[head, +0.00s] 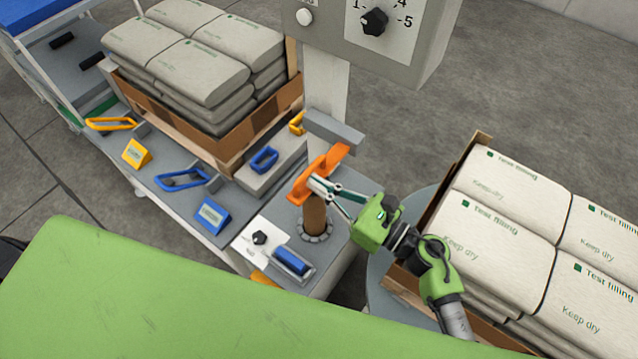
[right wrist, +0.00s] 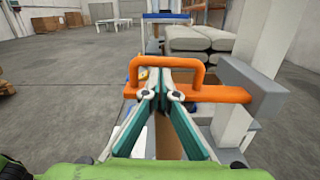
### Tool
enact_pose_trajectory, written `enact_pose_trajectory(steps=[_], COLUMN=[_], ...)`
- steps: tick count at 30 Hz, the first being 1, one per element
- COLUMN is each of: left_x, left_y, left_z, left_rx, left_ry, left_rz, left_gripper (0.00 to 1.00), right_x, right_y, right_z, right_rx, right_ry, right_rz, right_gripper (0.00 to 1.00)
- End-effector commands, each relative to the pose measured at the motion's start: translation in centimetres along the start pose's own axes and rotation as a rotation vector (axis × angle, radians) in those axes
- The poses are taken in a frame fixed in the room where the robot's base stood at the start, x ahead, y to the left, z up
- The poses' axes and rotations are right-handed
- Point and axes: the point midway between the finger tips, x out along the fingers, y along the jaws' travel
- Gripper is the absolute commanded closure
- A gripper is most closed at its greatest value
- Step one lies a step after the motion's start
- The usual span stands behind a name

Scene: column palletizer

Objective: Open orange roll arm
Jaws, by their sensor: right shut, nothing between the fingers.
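The orange roll arm (head: 333,160) sits beside the grey post, above a brown roll (head: 316,215) standing in a round grey collar. In the right wrist view the orange arm (right wrist: 222,93) runs across, with a raised loop handle, and meets a grey block at its right. My right gripper (head: 314,184) is at the orange arm's near left part, its fingertips together. In the right wrist view the fingertips (right wrist: 161,78) lie within the loop's outline; whether they touch it I cannot tell. My left gripper is not in view.
A control box with a dial (head: 374,22) stands on the post above. Stacked sacks (head: 185,50) lie in a carton at the left, more sacks (head: 495,240) at the right. Blue and yellow handles and a black knob (head: 260,237) are on the grey bench. A green surface (head: 150,300) fills the foreground.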

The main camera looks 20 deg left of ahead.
Motion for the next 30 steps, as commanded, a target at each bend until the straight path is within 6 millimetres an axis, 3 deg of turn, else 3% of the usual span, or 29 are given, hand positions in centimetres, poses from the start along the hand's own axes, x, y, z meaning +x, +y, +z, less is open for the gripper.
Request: enact_pose_trajectory(steps=[14,30], left_x=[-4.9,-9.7], left_y=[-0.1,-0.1], left_z=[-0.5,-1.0], left_rx=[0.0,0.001], left_ry=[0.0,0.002], left_rz=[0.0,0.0], left_gripper=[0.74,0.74], right_x=[0.3,0.5], right_y=[-1.6,-7.2], right_z=[5.7,11.6], right_rx=[0.294,0.806], right_ry=[-0.001,-0.001], right_rz=[-0.014,-0.041], right_gripper=[1.0,1.0])
